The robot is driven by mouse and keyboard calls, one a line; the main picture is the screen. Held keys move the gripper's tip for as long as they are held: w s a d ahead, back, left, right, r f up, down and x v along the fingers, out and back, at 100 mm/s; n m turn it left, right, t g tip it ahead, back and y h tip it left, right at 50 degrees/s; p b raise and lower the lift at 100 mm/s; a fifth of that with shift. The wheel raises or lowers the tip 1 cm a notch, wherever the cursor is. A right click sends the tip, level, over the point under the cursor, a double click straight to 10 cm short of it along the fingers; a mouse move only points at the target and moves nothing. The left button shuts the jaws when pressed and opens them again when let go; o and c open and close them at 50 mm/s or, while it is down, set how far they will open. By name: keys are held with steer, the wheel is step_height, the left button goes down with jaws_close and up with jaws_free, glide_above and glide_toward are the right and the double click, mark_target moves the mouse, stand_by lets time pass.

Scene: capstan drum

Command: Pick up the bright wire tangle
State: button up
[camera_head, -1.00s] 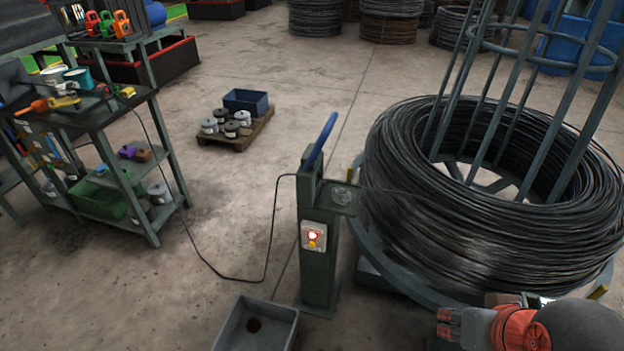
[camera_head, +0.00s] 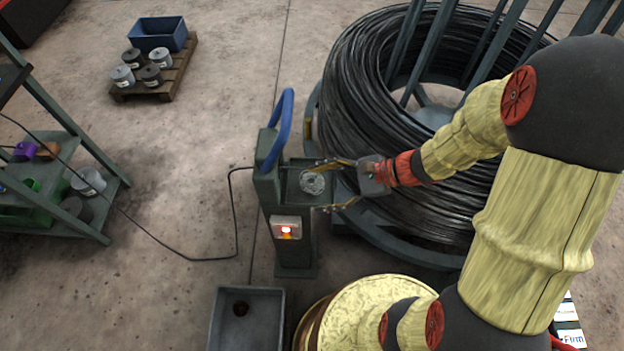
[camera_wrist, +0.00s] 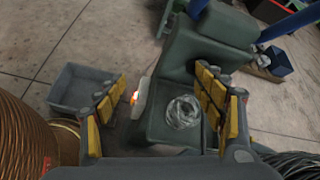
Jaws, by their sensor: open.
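The bright wire tangle (camera_head: 312,182) is a small silvery coil on the small tray (camera_head: 293,190) at the side of the green post. In the wrist view the tangle (camera_wrist: 183,112) lies in the tray between my two fingers, nearer the right one. My gripper (camera_head: 322,187) is open, with its fingers on either side of the tangle in the head view. It also shows in the wrist view (camera_wrist: 155,100) with yellow-padded fingers wide apart. Nothing is between the pads that I can see held.
The post (camera_head: 295,245) has a blue lever (camera_head: 286,122) and a lit red button (camera_head: 286,230). A large black wire coil (camera_head: 350,90) stands right of it. A grey bin (camera_head: 246,320) sits on the floor. A shelf (camera_head: 60,205) and a pallet (camera_head: 160,83) stand left.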

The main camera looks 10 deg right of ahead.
mark_target(316, 179)
steer(key=w+d+f+m+t, duration=0.1)
steer(key=f+m, duration=0.1)
steer(key=w+d+f+m+t, duration=0.2)
steer(key=m, duration=0.1)
steer(key=w+d+f+m+t+p, duration=0.1)
steer(key=w+f+m, duration=0.1)
steer(key=m, duration=0.1)
steer(key=shift+d+f+t, duration=0.15)
steer(key=shift+f+t, duration=0.15)
steer(key=shift+f, duration=0.1)
steer(key=shift+w+f, duration=0.2)
steer(key=shift+f, duration=0.05)
steer(key=b+x, duration=0.1)
steer(key=x, duration=0.2)
steer(key=b+x, duration=0.1)
steer(key=x, duration=0.2)
steer(key=shift+f+b, duration=0.3)
steer(key=shift+w+a+f, duration=0.1)
steer(key=shift+w+a, duration=0.3)
steer(key=shift+a, duration=0.05)
steer(key=shift+c, duration=1.2)
steer(key=c, duration=1.1)
steer(key=shift+o, duration=0.2)
